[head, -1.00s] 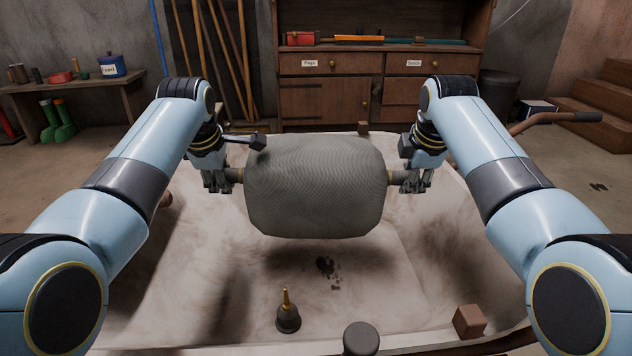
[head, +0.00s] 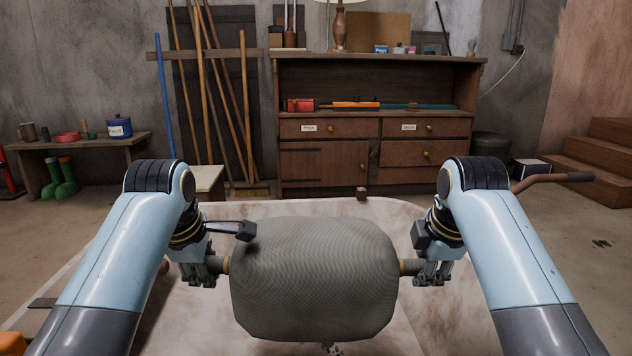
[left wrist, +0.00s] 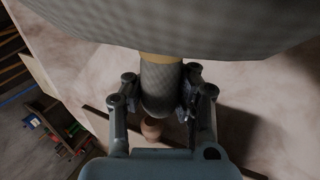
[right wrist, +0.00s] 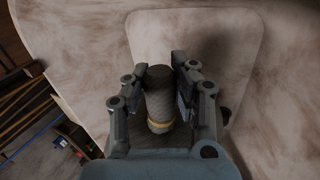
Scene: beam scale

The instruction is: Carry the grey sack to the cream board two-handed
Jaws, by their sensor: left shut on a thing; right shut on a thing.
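The grey sack (head: 313,280) is a plump, woven bundle with a short tied end on each side. It hangs level between my grippers above the pale tub-like surface. My left gripper (head: 216,266) is shut on its left end; the left wrist view shows that end (left wrist: 161,85) between the fingers, with the sack body above. My right gripper (head: 420,269) is shut on its right end, which shows between the fingers in the right wrist view (right wrist: 159,100). A pale flat top (head: 208,181) shows partly behind my left arm; I cannot tell whether it is the cream board.
The pale tub-like surface (head: 345,208) has a raised rim, with a small brown block (head: 361,193) at its far edge. A wooden cabinet (head: 330,165) stands behind. A low bench (head: 85,148) is at the left, steps (head: 600,165) at the right. Open floor lies between.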

